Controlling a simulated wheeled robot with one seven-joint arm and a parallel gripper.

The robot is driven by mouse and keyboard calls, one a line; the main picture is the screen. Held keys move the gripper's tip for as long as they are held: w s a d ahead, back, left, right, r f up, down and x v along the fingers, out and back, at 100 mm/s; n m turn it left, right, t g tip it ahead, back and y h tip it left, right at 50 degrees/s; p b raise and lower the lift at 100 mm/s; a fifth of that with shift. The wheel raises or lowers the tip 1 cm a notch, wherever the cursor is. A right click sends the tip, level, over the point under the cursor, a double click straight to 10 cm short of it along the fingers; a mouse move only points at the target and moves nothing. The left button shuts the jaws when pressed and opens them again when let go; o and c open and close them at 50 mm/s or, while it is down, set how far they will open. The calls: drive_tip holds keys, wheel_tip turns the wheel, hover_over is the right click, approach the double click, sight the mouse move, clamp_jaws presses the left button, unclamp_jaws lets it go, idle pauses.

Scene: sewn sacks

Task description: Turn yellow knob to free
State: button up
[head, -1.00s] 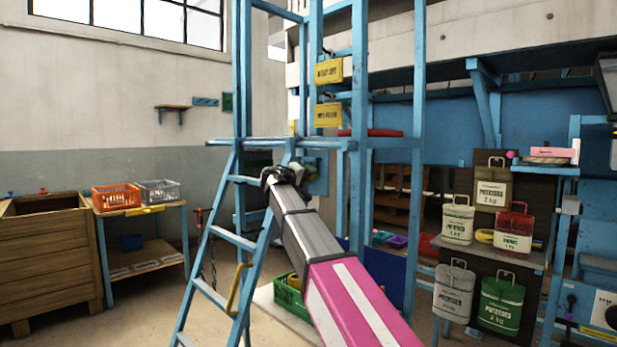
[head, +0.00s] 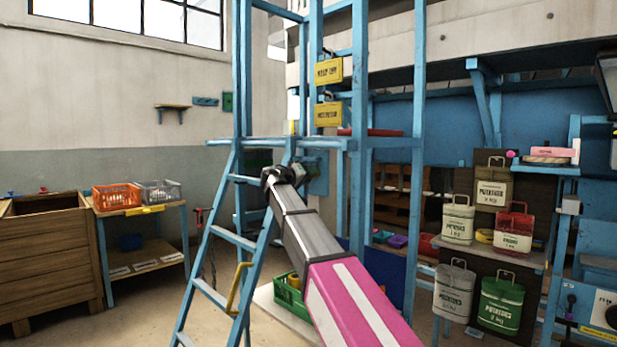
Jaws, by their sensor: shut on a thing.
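My gripper (head: 279,177) is at the end of my grey and pink arm, in front of the blue ladder frame, just below the platform edge. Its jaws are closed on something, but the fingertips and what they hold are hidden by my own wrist. I cannot make out a yellow knob clearly. A small upright yellow piece (head: 293,127) shows just above the platform edge, over my gripper. A blue panel (head: 317,178) with a dark box stands right behind and to the right of my gripper.
The blue ladder (head: 232,238) leans close to my arm's left. Two yellow signs (head: 328,71) hang above. Floor at left is clear before the wooden bin (head: 50,262).

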drive_tip(key=o, duration=0.9)
drive_tip(key=shift+o, duration=0.2)
drive_tip(key=v, duration=1.1)
drive_tip(key=shift+d+f, duration=0.1)
